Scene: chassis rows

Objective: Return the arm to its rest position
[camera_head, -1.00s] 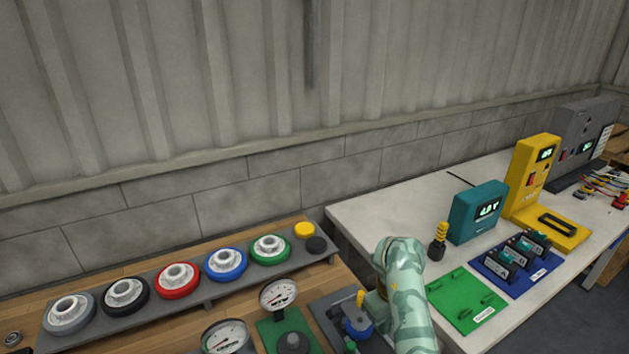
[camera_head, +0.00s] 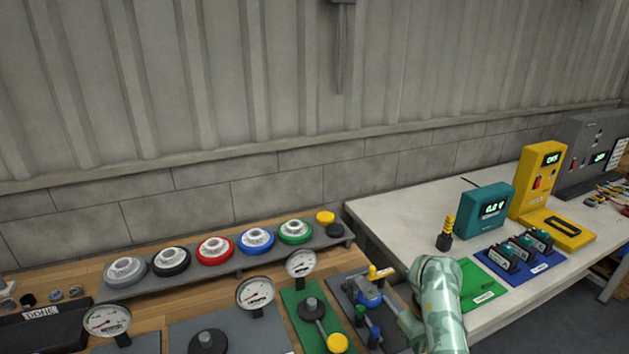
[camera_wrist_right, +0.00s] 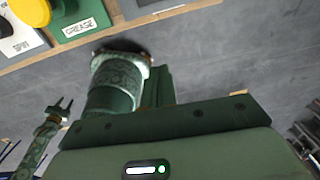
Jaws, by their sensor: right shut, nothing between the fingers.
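My right arm (camera_head: 440,300) comes up from the bottom edge of the head view, right of centre, in green camouflage. My right gripper (camera_head: 404,318) shows only partly, left of the forearm, near the grey board with the blue valve (camera_head: 369,295). It is shut and holds nothing. In the right wrist view, parts of my own green body fill much of the picture. A small two-pronged gripper (camera_wrist_right: 62,107), apparently my left one, hangs at the left there, too small to judge its opening.
A wooden bench (camera_head: 75,276) carries a rack of coloured wheels (camera_head: 215,250), gauges (camera_head: 255,293) and a green board (camera_head: 303,330). On the right, a white table (camera_head: 400,215) holds a teal meter (camera_head: 484,211), a yellow unit (camera_head: 538,180) and a blue tray (camera_head: 535,273). Grey floor (camera_wrist_right: 220,60) is open.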

